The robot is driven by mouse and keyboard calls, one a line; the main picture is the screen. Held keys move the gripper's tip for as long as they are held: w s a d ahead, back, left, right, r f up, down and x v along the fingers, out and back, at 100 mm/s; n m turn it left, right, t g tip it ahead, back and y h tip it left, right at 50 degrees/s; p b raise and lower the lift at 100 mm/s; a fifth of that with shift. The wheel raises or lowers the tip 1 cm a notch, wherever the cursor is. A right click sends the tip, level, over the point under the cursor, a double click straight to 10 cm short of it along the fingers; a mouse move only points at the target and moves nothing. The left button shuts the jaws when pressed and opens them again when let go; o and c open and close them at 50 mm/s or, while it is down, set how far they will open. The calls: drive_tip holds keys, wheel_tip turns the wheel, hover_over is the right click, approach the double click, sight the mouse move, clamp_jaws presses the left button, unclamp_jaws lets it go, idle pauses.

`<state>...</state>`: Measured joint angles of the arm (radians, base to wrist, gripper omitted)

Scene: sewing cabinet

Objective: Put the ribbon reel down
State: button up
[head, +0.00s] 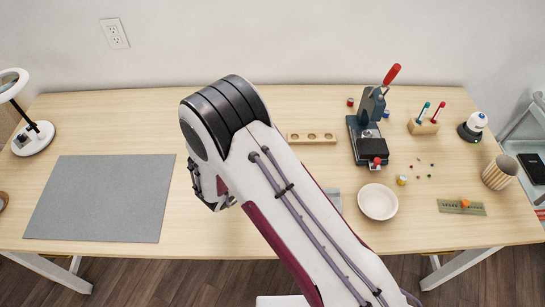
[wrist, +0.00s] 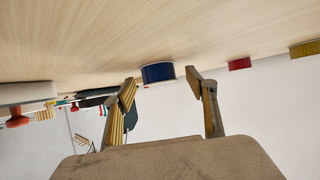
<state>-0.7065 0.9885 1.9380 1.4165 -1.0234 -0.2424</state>
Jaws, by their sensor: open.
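A dark blue reel (wrist: 158,73), apparently the ribbon reel, stands on the wooden tabletop (wrist: 150,30) in the wrist view, where the table appears at the top of the picture. My gripper (wrist: 163,86) is open, with one fingertip on each side of the reel's place in the picture. Gaps show between the fingertips and the reel, and nothing is held. In the head view my gripper (head: 222,198) shows only in part at the arm's end, low over the table. The blue reel is hidden behind my arm there.
A red reel (wrist: 239,64) and a yellow reel (wrist: 305,48) stand to the right in the wrist view. The head view shows a grey mat (head: 100,200), a holed wooden block (head: 325,138), a dark press (head: 366,145) and a white bowl (head: 378,202). Bare table surrounds the mat.

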drive_tip(key=c, duration=1.2)
drive_tip(key=shift+o, duration=0.2)
drive_tip(key=shift+r, duration=0.2)
wheel_tip(320, 180, up, 10)
drive_tip(key=shift+f, duration=0.2)
